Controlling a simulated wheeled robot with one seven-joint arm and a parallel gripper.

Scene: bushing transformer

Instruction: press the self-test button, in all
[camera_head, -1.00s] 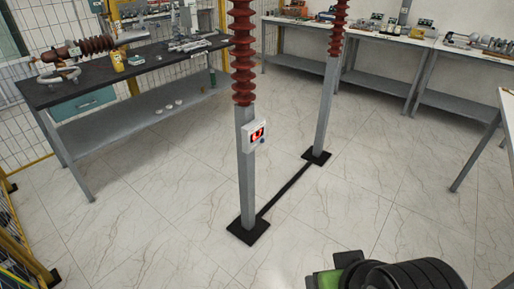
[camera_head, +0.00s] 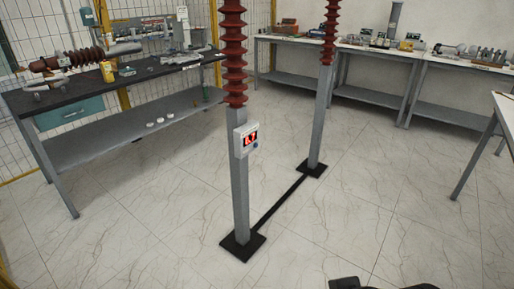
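A small white control box (camera_head: 246,139) is fixed to the grey front post (camera_head: 240,195) of the bushing stand, just below the red ribbed insulator (camera_head: 233,60). Its display (camera_head: 251,138) glows red. A small dark round button (camera_head: 256,145) shows at the box's lower right; its details are too small to make out. My gripper is not in view. Only a dark piece at the bottom edge, right of centre, shows, apparently part of my arm, well below and to the right of the box.
A dark workbench (camera_head: 100,84) with tools stands at left. A second post (camera_head: 321,120) stands behind, joined by a floor bar (camera_head: 280,203). Grey benches (camera_head: 385,55) line the back wall, and another table (camera_head: 505,105) is at right. Tiled floor around the posts is clear.

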